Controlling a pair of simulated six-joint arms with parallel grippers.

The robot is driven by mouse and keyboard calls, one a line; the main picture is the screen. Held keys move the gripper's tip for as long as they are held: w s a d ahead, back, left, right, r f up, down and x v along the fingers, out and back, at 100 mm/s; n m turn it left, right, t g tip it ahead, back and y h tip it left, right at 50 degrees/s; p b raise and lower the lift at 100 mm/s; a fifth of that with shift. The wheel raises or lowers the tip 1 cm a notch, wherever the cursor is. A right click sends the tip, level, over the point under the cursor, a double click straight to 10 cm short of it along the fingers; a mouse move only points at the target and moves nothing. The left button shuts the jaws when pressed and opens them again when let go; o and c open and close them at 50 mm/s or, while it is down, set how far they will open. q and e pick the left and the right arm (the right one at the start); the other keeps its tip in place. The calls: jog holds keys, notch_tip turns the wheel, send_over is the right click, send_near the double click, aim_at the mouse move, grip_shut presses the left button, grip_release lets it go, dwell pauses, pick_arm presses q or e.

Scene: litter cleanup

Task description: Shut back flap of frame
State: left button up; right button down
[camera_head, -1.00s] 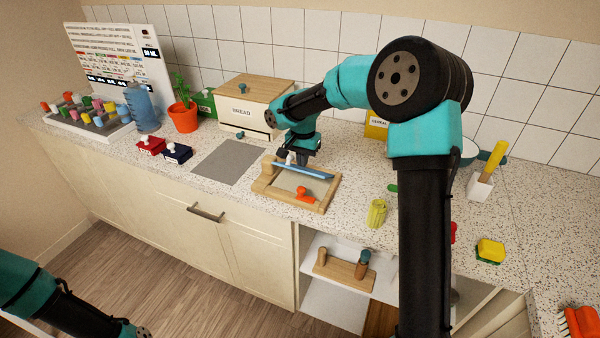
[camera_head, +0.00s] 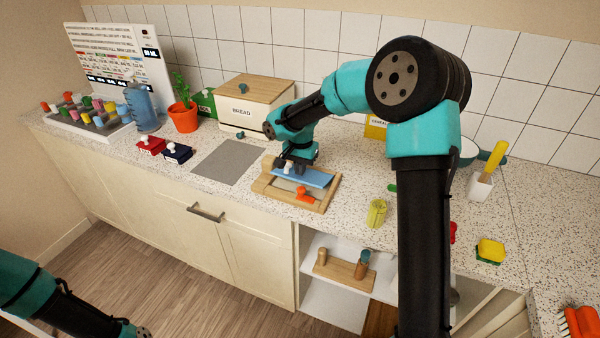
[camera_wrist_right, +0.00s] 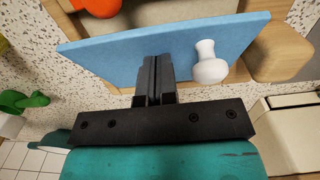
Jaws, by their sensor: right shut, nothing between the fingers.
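The wooden frame (camera_head: 318,206) lies on the counter in the head view. Its blue back flap (camera_head: 313,177) carries a white knob (camera_head: 287,168) and slants over the back part of the frame. An orange piece (camera_head: 305,195) sits at the frame's front part. My right gripper (camera_head: 300,168) is shut and empty, with its fingers at the blue flap. In the right wrist view the shut fingers (camera_wrist_right: 155,75) lie over the blue flap (camera_wrist_right: 110,60), beside the white knob (camera_wrist_right: 209,64); whether they touch it is unclear. My left gripper (camera_head: 143,332) is at the bottom left, its fingers mostly cut off.
A grey mat (camera_head: 226,161), a red stamp (camera_head: 151,146) and a dark blue stamp (camera_head: 177,153) are left of the frame. A bread box (camera_head: 246,110) stands behind. A yellow-green cup (camera_head: 376,213) stands to the right. The counter just before the frame is narrow.

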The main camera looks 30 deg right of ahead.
jog(key=shift+s+a+f, duration=0.1)
jog(key=shift+s+f, duration=0.05)
jog(key=shift+f, duration=0.1)
dwell(0.3)
jog(key=shift+f, duration=1.65)
jog(key=shift+r, duration=4.55)
